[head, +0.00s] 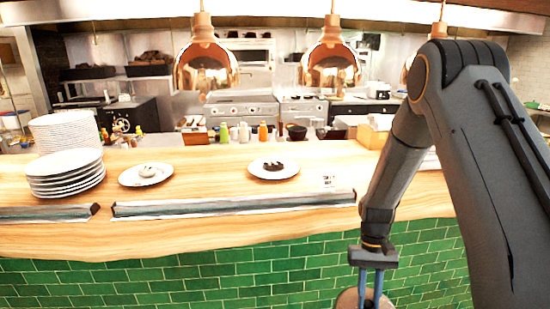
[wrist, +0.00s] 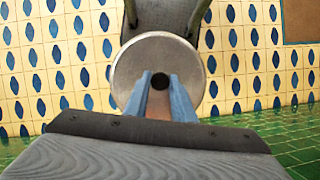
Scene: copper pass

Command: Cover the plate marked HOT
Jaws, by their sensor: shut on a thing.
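My gripper (head: 369,293) hangs in front of the green-tiled counter, below the wooden top, at the bottom of the head view. It is shut on a round metal cover (head: 347,299), mostly cut off there. In the wrist view the cover (wrist: 128,72) is a grey disc with a dark knob (wrist: 160,81) between the blue fingers (wrist: 160,95). On the counter are a plate with dark food (head: 273,169) and a plate with pale food (head: 146,174). A small white card (head: 328,181) stands right of the dark-food plate; its writing is too small to read.
Stacked plates (head: 66,172) stand at the counter's left. Copper heat lamps (head: 206,68) and (head: 331,67) hang above. A long dark strip (head: 235,204) runs along the front edge. Bottles (head: 243,132) line the back.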

